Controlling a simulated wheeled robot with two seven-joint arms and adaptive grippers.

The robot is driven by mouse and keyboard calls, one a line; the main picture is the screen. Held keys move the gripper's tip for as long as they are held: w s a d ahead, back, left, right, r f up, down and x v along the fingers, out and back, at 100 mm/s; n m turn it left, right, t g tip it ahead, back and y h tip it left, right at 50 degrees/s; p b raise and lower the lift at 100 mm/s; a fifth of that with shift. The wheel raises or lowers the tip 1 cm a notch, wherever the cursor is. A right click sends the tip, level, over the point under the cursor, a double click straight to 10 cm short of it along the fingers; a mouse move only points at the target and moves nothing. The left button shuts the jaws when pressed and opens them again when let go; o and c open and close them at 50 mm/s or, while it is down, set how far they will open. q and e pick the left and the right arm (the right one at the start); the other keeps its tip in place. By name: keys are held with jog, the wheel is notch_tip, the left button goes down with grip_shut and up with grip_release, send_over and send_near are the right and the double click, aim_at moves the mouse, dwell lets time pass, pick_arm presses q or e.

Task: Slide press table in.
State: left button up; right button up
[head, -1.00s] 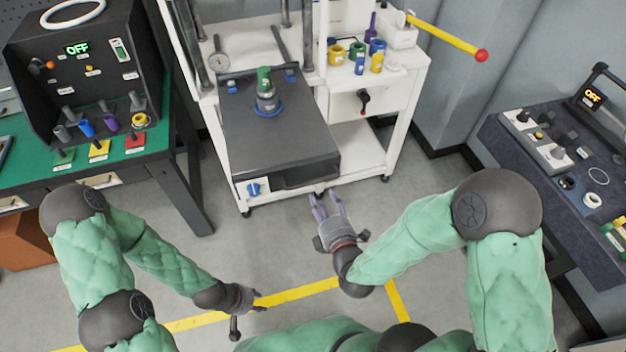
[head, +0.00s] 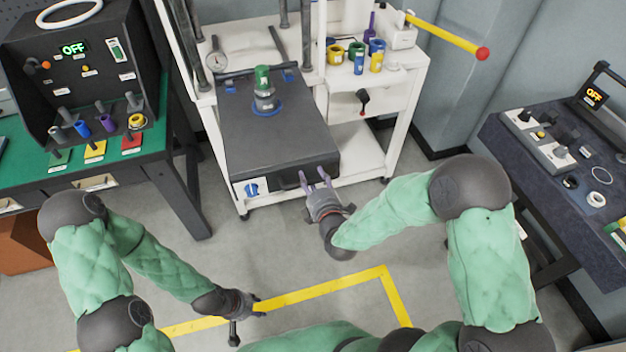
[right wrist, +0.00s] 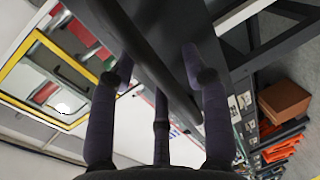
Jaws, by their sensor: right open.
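The press table (head: 285,130) is a dark grey slab that sticks out of the front of the white press. A green-topped grey part with a blue ring (head: 265,95) stands on it. A blue knob (head: 252,188) is on its front face. My right gripper (head: 315,178) is open at the front edge of the table, right of the knob. In the right wrist view a dark bar (right wrist: 150,60) passes between its spread purple fingers; whether they touch it I cannot tell. My left gripper (head: 245,305) hangs low over the floor, away from the press; its fingers are unclear.
The white press frame (head: 408,125) holds coloured cups and a yellow lever with a red end (head: 445,38). A green-topped bench (head: 95,165) stands left, a dark bench (head: 555,195) right. The floor before the press is clear, with a yellow line (head: 320,287).

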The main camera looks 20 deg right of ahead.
grip_shut()
